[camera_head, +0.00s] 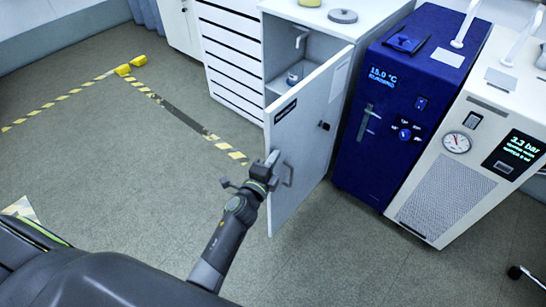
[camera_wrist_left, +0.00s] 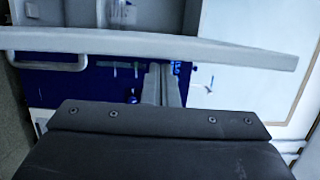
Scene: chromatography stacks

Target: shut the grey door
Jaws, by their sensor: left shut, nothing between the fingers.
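The grey door (camera_head: 310,135) stands wide open on its cabinet (camera_head: 285,45), swung out toward me, with the shelves inside partly visible. Its handle (camera_head: 287,174) is on the door's outer face, near the free edge. In the left wrist view the door (camera_wrist_left: 200,47) is a long pale slab across the picture, its handle (camera_wrist_left: 45,65) at the left. My left gripper (camera_head: 272,158) is shut and empty, close in front of the door's face beside the handle. Its fingers (camera_wrist_left: 162,80) point at the door; I cannot tell whether they touch it. My right gripper is not in view.
A blue chiller (camera_head: 395,150) stands right of the cabinet, and a cream instrument with a gauge (camera_head: 445,190) beyond it. A white drawer unit (camera_head: 230,50) is on the left. The floor left of the door is open, with yellow striped tape (camera_head: 60,98).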

